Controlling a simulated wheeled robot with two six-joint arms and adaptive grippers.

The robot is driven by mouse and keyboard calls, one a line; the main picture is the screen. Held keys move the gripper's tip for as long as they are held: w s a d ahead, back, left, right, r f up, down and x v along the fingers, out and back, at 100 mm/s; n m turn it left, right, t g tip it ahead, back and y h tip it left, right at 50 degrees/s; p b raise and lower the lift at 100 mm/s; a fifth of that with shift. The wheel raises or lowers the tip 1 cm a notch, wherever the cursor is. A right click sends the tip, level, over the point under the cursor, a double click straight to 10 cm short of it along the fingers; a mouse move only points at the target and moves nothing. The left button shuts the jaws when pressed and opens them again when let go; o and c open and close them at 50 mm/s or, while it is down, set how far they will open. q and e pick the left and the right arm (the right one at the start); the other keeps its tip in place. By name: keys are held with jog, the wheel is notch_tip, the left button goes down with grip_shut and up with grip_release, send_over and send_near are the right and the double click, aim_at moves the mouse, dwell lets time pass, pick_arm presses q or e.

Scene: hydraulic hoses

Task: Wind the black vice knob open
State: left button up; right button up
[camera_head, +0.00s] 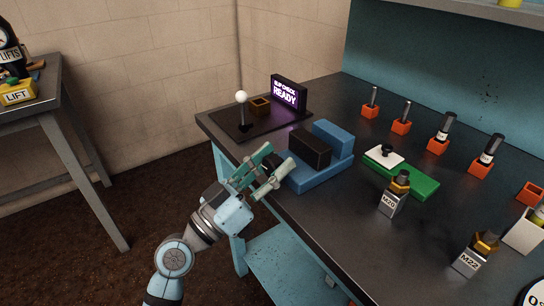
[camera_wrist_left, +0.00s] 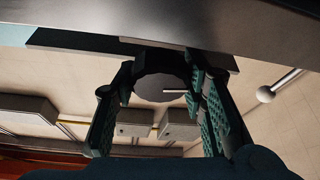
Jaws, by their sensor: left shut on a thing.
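The blue vice (camera_head: 322,176) stands at the bench's left front edge, with a black block-like jaw (camera_head: 309,148) and a blue jaw behind it. Its black knob is mostly hidden by my fingers in the head view. In the left wrist view the knob (camera_wrist_left: 160,88) is a dark, many-sided disc between the two fingers. My left gripper (camera_head: 277,160) reaches in from the lower left and is shut on the knob; its green-padded fingers (camera_wrist_left: 160,95) lie on either side of it. My right gripper is not in view.
A lever with a white ball (camera_head: 241,97) and a display reading "READY" (camera_head: 289,93) stand behind the vice. A green block with a white plate (camera_head: 425,185) and an M20 fitting (camera_head: 392,199) are to its right. Orange holders line the back.

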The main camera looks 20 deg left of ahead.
pick_arm(q)
jog(key=o, duration=1.2)
jog(key=v, duration=0.8)
jog(key=shift+a, duration=0.1)
